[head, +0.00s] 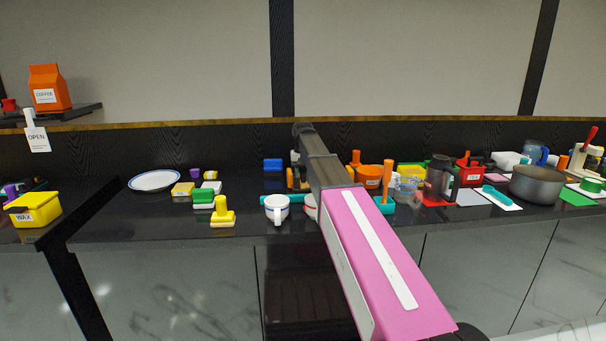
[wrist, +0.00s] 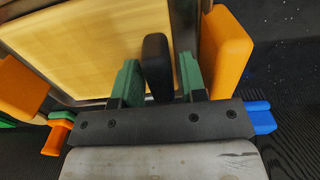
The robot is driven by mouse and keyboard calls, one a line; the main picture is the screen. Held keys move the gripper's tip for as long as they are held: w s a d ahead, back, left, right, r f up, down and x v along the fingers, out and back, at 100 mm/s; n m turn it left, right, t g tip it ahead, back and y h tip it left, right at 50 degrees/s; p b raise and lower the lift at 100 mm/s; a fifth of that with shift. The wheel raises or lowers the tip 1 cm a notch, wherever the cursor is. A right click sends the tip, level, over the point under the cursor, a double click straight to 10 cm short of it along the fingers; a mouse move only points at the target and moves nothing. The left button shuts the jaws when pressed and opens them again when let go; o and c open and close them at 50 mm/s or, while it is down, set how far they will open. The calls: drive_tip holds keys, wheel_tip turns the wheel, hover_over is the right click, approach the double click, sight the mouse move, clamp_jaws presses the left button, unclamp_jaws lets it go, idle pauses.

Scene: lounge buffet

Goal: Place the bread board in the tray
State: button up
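The bread board (wrist: 80,45) is a light wooden panel with a black upright handle (wrist: 157,65), seen in the wrist view. It lies within the dark rim of the tray (wrist: 184,22), which has orange handles (wrist: 226,50) at its sides. Whether the board rests fully on the tray's floor cannot be told. My gripper (wrist: 158,76) has green-tipped fingers on either side of the black handle, with narrow gaps visible, so it looks open around it. In the head view my arm hides most of the tray and board.
A white mug (head: 276,207) stands just left of my arm on the black counter. A blue block (head: 272,165) is behind it. Orange and teal items (head: 386,190) crowd the right side, with a coffee maker (head: 439,180) and a pot (head: 537,184) beyond. A plate (head: 155,181) is at left.

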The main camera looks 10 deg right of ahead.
drive_tip(key=shift+o, duration=0.3)
drive_tip(key=shift+r, duration=0.1)
wheel_tip(320, 180, up, 12)
idle(0.5)
drive_tip(key=shift+s+r, duration=0.1)
